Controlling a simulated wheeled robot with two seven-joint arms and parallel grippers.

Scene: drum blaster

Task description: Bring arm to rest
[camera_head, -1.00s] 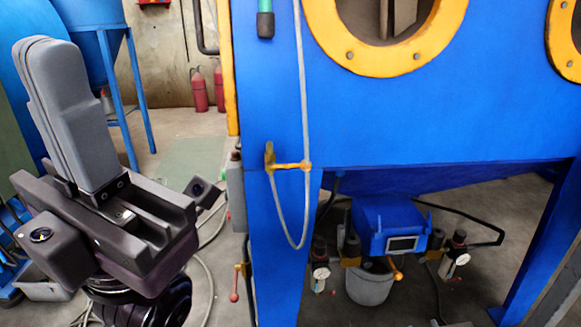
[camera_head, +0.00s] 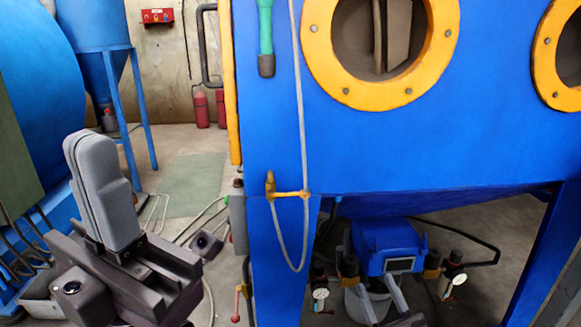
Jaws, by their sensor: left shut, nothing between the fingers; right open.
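My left gripper (camera_head: 90,148) is at the lower left of the head view. Its two grey fingers are pressed together, point up and hold nothing. It is in open air, to the left of the blue blasting cabinet (camera_head: 390,150). My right gripper (camera_head: 374,282) shows at the bottom edge, right of the middle. Its two thin grey fingers are apart and empty, in front of the blue box under the cabinet. Most of the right gripper's body is below the frame.
The cabinet has yellow-rimmed portholes (camera_head: 318,80) and a hanging hose (camera_head: 301,120). Beneath it are a blue box (camera_head: 387,240) and gauges (camera_head: 320,294). A blue hopper (camera_head: 100,60) and red extinguishers (camera_head: 201,109) stand behind. Free floor (camera_head: 185,185) lies between hopper and cabinet.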

